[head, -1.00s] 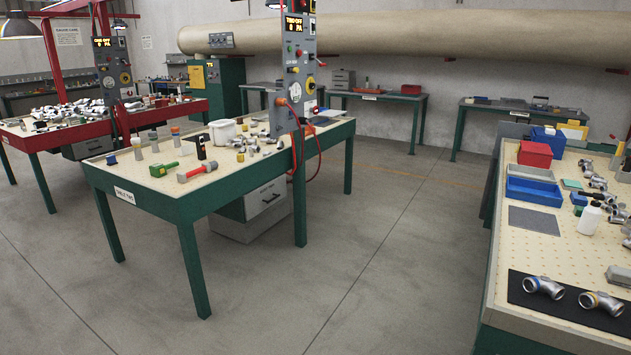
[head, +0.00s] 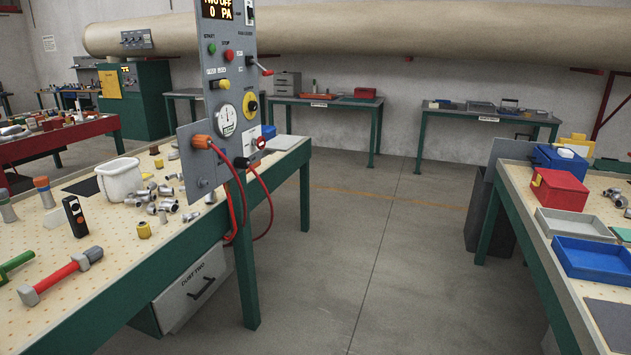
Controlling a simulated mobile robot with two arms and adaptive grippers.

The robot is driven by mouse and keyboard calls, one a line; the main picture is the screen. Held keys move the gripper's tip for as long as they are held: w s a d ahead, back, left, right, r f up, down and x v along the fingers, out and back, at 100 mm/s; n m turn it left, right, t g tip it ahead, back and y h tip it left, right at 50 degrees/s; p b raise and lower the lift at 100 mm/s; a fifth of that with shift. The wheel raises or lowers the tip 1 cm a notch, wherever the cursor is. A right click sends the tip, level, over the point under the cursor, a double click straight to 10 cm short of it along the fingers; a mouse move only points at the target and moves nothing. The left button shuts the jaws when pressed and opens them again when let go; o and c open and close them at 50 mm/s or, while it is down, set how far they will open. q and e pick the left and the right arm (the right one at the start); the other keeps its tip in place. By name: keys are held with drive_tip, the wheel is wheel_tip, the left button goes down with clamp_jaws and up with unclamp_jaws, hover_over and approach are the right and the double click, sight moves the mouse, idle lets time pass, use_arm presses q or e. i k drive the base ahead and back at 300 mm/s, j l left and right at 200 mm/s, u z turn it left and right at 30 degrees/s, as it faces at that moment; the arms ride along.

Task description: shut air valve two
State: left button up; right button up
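A grey control panel (head: 235,110) stands on the green table at left, with a display (head: 218,8) reading "TWO OFF 0 PA". It carries a green button (head: 212,48), a red button (head: 229,55), a yellow handle (head: 219,85), a yellow-and-black knob (head: 251,103) and a round gauge (head: 226,119). A red-tipped lever (head: 262,69) sticks out at its right edge. An orange fitting (head: 201,141) with a red hose joins its lower part. The labels are too small to tell which part is air valve two. Neither gripper is in view.
The green table (head: 110,320) bears a white pot (head: 120,179), a red-handled hammer (head: 60,274) and several metal fittings. Another table (head: 535,250) with bins is at right. The floor between them (head: 370,260) is clear.

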sight(262, 141)
drive_tip(key=i+l+z, duration=0.2)
drive_tip(key=i, duration=0.6)
drive_tip(key=i+z, duration=0.2)
drive_tip(key=i, duration=0.65)
